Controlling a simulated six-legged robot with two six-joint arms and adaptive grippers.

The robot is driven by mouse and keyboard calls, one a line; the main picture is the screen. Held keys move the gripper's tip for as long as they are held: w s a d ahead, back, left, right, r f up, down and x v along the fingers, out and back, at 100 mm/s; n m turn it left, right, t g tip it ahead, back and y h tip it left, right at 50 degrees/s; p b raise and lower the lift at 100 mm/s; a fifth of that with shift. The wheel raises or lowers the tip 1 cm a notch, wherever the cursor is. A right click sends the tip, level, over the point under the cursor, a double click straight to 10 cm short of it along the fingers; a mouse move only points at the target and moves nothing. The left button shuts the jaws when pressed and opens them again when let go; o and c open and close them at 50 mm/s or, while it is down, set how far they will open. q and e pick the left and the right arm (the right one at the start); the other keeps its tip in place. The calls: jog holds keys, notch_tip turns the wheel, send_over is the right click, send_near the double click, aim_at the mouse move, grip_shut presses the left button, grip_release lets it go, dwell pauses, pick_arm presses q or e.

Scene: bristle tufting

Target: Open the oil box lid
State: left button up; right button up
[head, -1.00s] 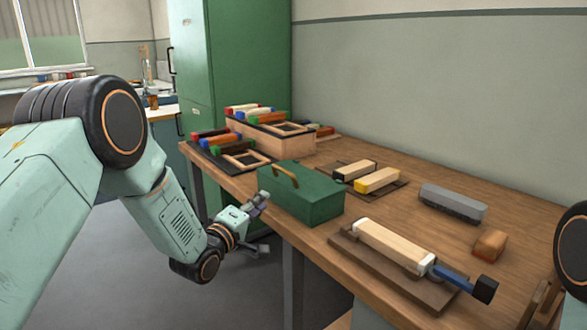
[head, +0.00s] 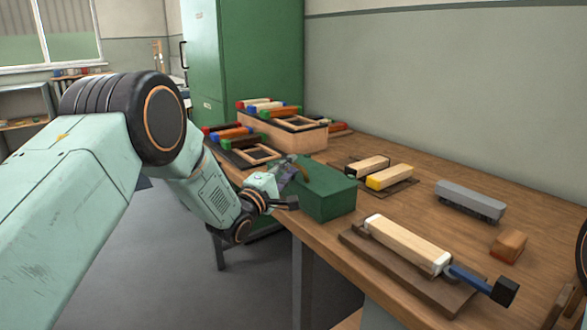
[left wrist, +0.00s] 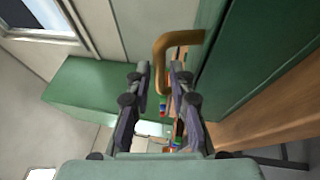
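The green oil box (head: 330,200) stands at the near edge of the workbench, and its lid looks shut. My left gripper (head: 288,189) is at the box's left side, fingers apart, beside the handle. In the left wrist view the handle (left wrist: 172,44) shows just beyond the open fingertips (left wrist: 160,72), its bent end lined up between them. I cannot tell whether they touch it. My right gripper is out of view.
A wooden block with a blue-handled tool (head: 410,243) lies on a board in front of the box. Brush blocks (head: 390,177) lie behind it, a grey brush (head: 470,201) to the right. Crates of coloured brushes (head: 285,130) stand at the back left.

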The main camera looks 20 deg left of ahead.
pick_arm(q)
jog(key=shift+x, duration=1.1)
jog(key=shift+c, duration=0.2)
grip_shut()
